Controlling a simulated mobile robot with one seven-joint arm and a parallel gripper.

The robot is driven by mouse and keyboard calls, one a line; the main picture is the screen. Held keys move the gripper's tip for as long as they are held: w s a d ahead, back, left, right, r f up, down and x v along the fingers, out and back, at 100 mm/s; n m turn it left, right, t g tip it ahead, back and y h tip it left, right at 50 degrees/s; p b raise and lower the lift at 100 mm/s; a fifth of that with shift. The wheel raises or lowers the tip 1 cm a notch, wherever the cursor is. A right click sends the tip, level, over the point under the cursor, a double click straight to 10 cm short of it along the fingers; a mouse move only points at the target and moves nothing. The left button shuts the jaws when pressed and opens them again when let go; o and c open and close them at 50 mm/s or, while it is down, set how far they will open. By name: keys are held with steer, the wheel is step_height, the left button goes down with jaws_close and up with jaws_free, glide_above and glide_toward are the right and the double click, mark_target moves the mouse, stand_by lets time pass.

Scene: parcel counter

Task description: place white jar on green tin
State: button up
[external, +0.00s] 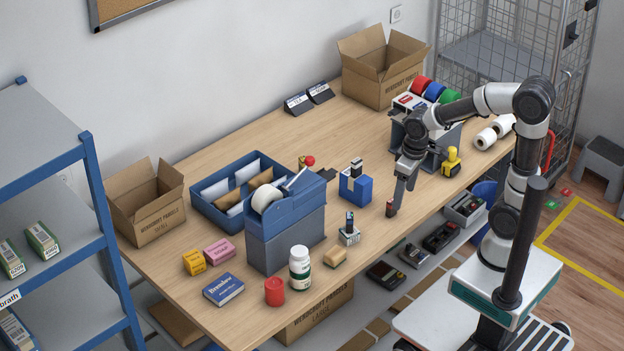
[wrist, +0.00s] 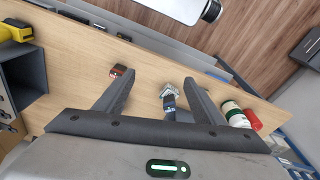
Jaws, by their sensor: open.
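A small dark red item (external: 390,209) is beside my fingertips. A stamp (external: 349,232) and a blue holder (external: 356,188) stand between gripper and jar.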

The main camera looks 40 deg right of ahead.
steer(key=s+d+r+m+t, duration=0.1)
steer(key=d+r+t, duration=0.25)
steer(key=r, duration=0.75)
steer(key=s+d+r+m+p, duration=0.1)
steer(key=s+d+r+p, duration=0.2)
steer(key=s, duration=0.3)
steer(key=shift+s+d+r+m+t, duration=0.15)
steer(key=shift+s+d+m+t, duration=0.15)
steer(key=shift+m+t, duration=0.1)
